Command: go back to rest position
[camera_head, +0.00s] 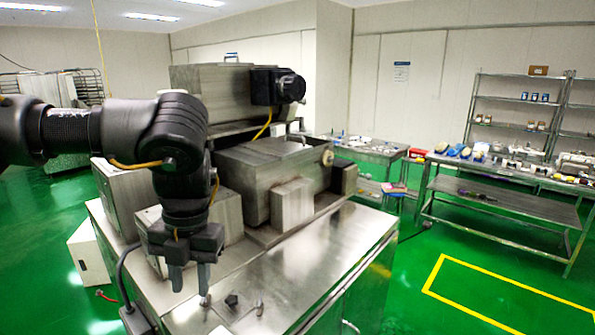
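My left arm comes in from the left, and its gripper (190,284) points down over the front left part of the steel machine's table top (335,245). Its two fingers are apart with a gap between them, and I see nothing held there. The encrusting machine (270,165), with steel housings and a black motor-like unit (278,87), stands behind the gripper. The arm hides part of the machine's left side. My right gripper is not in view.
A small dark knob-like piece (231,300) and a small metal piece (259,308) are on the table top just right of the gripper. Workbenches with parts (500,200) and a shelf rack (515,98) stand at the right. Green floor (480,265) with yellow lines is clear there.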

